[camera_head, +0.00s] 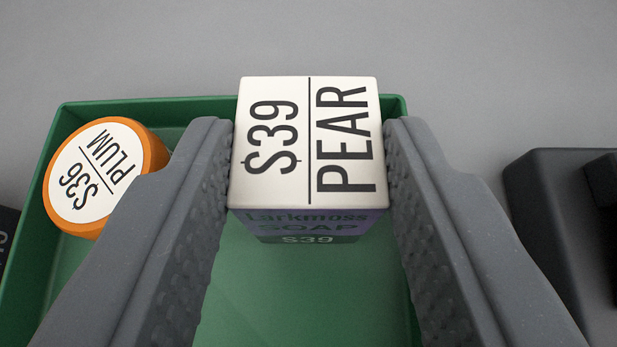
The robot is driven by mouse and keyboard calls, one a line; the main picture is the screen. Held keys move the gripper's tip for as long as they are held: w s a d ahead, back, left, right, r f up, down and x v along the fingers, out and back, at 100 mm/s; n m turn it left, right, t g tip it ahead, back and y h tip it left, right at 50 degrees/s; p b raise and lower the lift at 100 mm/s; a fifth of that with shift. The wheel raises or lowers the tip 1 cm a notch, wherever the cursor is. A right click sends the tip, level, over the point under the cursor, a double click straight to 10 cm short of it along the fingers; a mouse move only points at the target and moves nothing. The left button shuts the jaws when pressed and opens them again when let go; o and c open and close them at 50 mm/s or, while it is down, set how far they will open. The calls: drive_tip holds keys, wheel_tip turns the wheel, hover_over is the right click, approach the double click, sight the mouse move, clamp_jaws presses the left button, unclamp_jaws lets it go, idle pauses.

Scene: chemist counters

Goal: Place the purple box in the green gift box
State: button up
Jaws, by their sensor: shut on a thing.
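The purple box (307,216) is a soap carton with a white top reading "$39 PEAR" and a purple front marked "Larkmoss SOAP". My gripper (310,165) is shut on it, one finger on its left side and one on its right. The green gift box (140,107) is an open green tray below and around the held carton. The carton is over or inside the tray; I cannot tell whether its bottom touches the floor. My fingers hide part of the tray's sides.
An orange round container (155,150) with a white "$36 PLUM" lid is in the left part of the green box. A dark object (560,200) stands on the grey counter at the right. The green floor in front of the carton is bare.

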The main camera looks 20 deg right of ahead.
drive_tip(key=o, duration=1)
drive_tip(key=shift+s+a+r, duration=0.1)
drive_tip(key=shift+s+r, duration=0.05)
drive_tip(key=shift+r, duration=0.05)
drive_tip(key=p+v, duration=0.3)
drive_tip(key=v, duration=0.8)
drive_tip(key=shift+s+a, duration=0.1)
drive_tip(key=shift+s, duration=0.2)
